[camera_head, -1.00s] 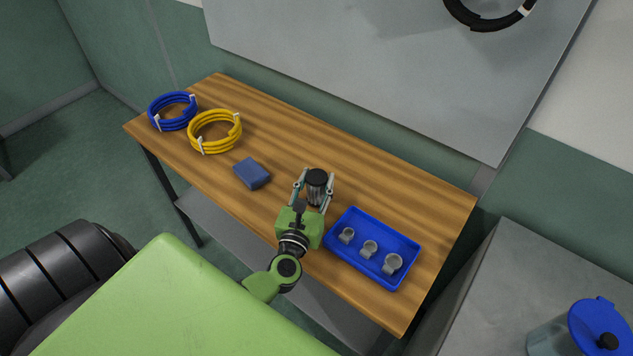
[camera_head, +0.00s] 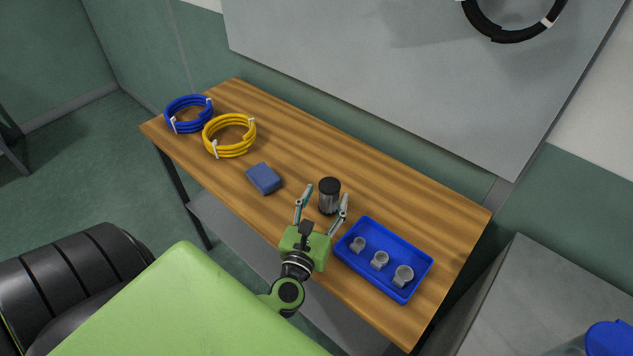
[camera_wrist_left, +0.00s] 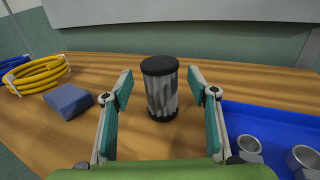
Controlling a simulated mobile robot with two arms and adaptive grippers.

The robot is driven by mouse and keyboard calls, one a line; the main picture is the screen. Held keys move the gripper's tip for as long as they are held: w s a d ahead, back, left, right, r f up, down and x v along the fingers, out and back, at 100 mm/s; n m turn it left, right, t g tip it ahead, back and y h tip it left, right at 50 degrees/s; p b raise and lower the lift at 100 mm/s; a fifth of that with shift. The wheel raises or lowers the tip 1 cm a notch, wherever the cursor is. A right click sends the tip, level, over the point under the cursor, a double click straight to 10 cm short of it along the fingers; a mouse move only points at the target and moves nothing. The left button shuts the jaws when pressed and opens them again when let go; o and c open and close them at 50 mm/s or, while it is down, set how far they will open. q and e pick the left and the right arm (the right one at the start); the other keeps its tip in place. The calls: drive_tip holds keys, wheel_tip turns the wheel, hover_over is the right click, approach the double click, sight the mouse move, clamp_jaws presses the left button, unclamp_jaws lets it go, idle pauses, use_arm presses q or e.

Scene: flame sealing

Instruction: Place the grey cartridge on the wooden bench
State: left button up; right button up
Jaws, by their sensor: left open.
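The grey cartridge (camera_head: 329,197), with a black top and a black base, stands upright on the wooden bench (camera_head: 385,195). It also shows in the left wrist view (camera_wrist_left: 160,90), just beyond the fingertips. My left gripper (camera_head: 322,200) is open and empty on the near side of the cartridge. In the left wrist view its fingers (camera_wrist_left: 159,90) are spread to either side with gaps to the cartridge. My right gripper does not show.
A blue tray (camera_head: 424,262) with 3 grey clamps sits right of the cartridge. A blue block (camera_head: 264,179), a yellow coil (camera_head: 230,135) and a blue coil (camera_head: 188,114) lie to the left. The back of the bench is clear; a grey panel (camera_head: 400,70) is behind it.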

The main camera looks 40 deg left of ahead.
use_arm(q)
drive_tip(key=b+v, duration=0.2)
drive_tip(key=v, duration=0.6)
drive_tip(key=shift+s+d+r, duration=0.1)
drive_tip(key=shift+s, duration=0.15)
